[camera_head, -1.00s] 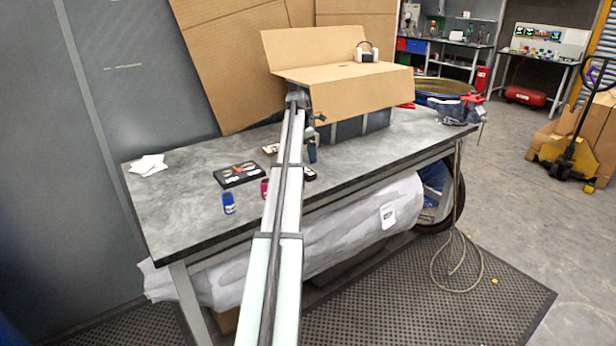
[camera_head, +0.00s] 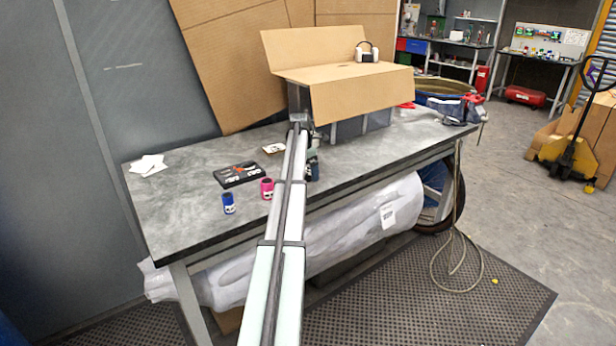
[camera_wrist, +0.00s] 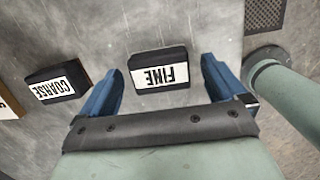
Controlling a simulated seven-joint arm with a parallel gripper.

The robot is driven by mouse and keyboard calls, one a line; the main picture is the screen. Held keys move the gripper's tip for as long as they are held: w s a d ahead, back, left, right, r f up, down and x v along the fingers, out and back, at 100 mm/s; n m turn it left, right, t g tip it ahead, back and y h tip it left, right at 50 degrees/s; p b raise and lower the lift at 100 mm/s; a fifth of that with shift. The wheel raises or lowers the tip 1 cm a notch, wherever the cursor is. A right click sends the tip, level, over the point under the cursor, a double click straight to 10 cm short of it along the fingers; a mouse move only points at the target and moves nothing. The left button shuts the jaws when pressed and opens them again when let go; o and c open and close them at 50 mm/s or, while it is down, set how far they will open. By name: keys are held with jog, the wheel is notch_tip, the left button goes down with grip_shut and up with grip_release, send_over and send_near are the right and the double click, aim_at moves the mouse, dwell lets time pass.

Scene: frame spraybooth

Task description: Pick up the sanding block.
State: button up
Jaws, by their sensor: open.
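A dark sanding block labelled FINE (camera_wrist: 159,70) lies on the grey bench top in the wrist view, its white label upside down. A second dark block labelled COARSE (camera_wrist: 58,84) lies to its left, angled. My gripper (camera_wrist: 160,74) is open and empty, its two blue fingers pointing towards the FINE block, one to each side; I cannot tell its height above the bench. In the head view my gripper is a small dark blue shape (camera_head: 313,168), mostly behind my arm. The FINE block is hidden there.
White sheets (camera_head: 148,164) lie at the left. A cardboard box (camera_head: 362,92) stands behind my arm. The bench's left part is largely clear.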

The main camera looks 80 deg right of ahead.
aim_at(308, 172)
jog(key=c, duration=1.2)
jog(key=shift+o, duration=0.2)
notch_tip(308, 172, up, 10)
jog(key=o, duration=0.6)
jog(key=shift+c, duration=0.2)
jog(key=c, duration=0.4)
jog(key=shift+w+d+r, duration=0.1)
jog(key=shift+w+d, duration=0.1)
jog(key=shift+w, duration=5.05)
jog(key=shift+w+d, duration=0.25)
jog(key=shift+w, duration=5.05)
jog(key=shift+w+d+r, duration=0.1)
jog(key=shift+w+d, duration=0.1)
jog(key=shift+w, duration=5.05)
jog(key=shift+c, duration=0.2)
